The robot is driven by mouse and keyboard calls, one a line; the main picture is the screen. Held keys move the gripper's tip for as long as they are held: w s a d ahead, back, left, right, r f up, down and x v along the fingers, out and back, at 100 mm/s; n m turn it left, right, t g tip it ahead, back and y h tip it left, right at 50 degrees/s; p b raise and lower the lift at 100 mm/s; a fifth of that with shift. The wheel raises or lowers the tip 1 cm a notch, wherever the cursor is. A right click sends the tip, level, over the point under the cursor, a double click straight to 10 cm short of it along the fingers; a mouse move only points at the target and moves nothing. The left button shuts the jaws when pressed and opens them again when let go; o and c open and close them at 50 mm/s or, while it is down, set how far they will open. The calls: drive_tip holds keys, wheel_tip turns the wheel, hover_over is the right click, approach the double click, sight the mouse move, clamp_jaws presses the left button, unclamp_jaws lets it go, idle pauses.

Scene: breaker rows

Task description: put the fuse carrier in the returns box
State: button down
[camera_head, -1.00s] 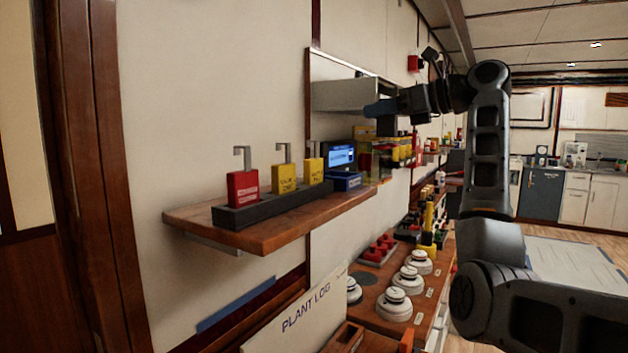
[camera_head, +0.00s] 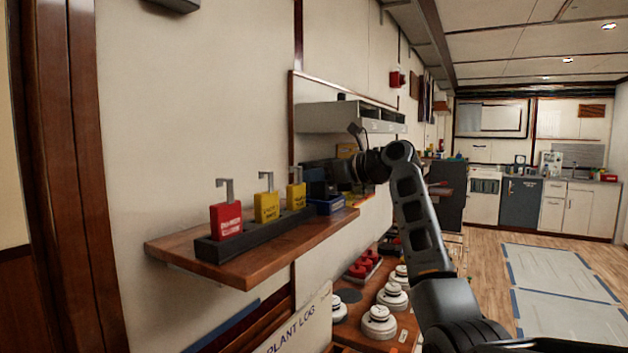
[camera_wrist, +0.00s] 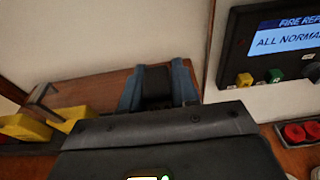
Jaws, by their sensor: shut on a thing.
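My gripper (camera_head: 310,178) is shut on a dark block, which I take to be the fuse carrier (camera_wrist: 157,84). In the wrist view the block sits between the two blue fingers, over the wooden shelf. In the head view the held block shows dark (camera_head: 319,189) at the shelf's far right end. A small blue box, apparently the returns box (camera_head: 329,206), stands there on the shelf, just below the gripper. Its inside is not visible, and I cannot tell whether the block is over its opening. The box is not distinguishable in the wrist view.
A dark rack (camera_head: 212,249) on the wooden shelf (camera_head: 255,268) holds one red (camera_head: 226,221) and two yellow lockout tags. A fire panel (camera_wrist: 285,42) is on the wall. Red buttons (camera_wrist: 301,132) and white round detectors (camera_head: 380,322) sit on a lower bench.

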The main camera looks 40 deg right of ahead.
drive_tip(key=shift+f, duration=0.75)
drive_tip(key=c, duration=0.8)
unclamp_jaws()
drive_tip(key=shift+f, duration=0.15)
drive_tip(key=shift+c, duration=0.2)
drive_tip(key=shift+s, duration=0.15)
drive_tip(key=b+v, duration=0.2)
drive_tip(key=v, duration=0.9)
drive_tip(key=shift+s+b, duration=0.3)
drive_tip(key=shift+s, duration=0.05)
drive_tip(key=shift+d, duration=0.15)
